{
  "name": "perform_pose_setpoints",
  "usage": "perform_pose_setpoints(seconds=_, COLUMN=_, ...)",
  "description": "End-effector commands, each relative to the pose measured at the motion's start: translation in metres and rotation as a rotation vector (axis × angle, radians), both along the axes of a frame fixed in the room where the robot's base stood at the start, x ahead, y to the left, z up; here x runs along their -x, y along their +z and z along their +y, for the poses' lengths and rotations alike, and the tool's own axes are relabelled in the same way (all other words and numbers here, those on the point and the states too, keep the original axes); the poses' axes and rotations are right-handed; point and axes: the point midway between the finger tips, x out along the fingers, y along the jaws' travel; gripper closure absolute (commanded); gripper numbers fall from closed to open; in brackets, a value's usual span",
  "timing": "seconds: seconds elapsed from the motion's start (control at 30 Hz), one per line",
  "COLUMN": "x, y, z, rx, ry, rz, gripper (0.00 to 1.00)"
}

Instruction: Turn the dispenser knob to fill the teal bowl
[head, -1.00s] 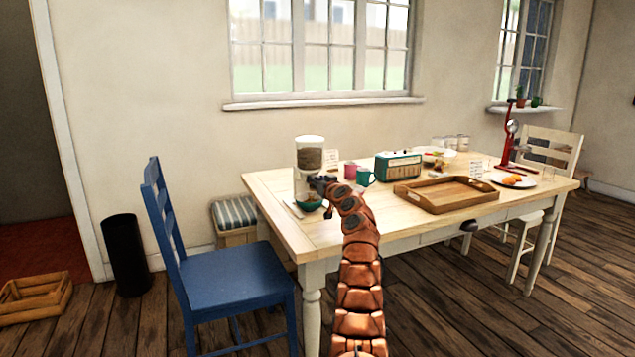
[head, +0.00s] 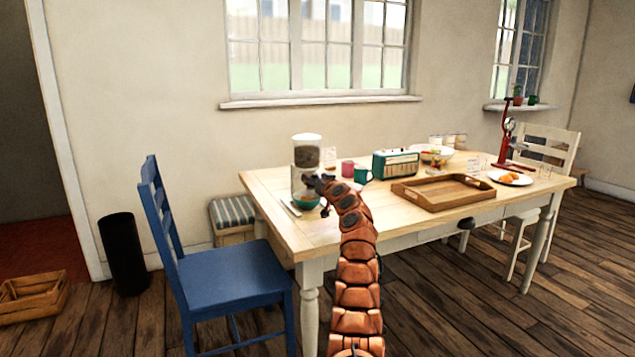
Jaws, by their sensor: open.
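The cereal dispenser (head: 307,153), a clear hopper with a white lid and dark contents, stands upright at the table's left end. The small teal bowl (head: 305,202) sits at its foot, with something brownish in it, too small to make out. My gripper (head: 317,188) is at the dispenser's lower right front, just above and right of the bowl. It is open, its dark fingers small in the view. The knob is hidden behind my gripper, and I cannot tell whether the fingers touch it.
Pink mug (head: 347,168), teal mug (head: 362,176), radio (head: 395,163) and wooden tray (head: 440,205) lie to the right on the table (head: 400,229). A blue chair (head: 230,280) stands at front left. The table's front left corner is clear.

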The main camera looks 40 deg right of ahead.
Motion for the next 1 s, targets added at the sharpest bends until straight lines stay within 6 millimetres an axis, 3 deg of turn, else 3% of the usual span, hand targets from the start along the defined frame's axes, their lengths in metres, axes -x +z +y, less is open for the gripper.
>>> perform_pose_setpoints(seconds=0.67, x=0.024, y=-0.002, z=0.008, rx=0.002, ry=-0.001, rz=0.003, gripper=0.32)
perform_pose_setpoints(seconds=1.0, x=0.046, y=-0.001, z=0.015, rx=0.004, ry=0.000, rz=0.000, gripper=0.32)
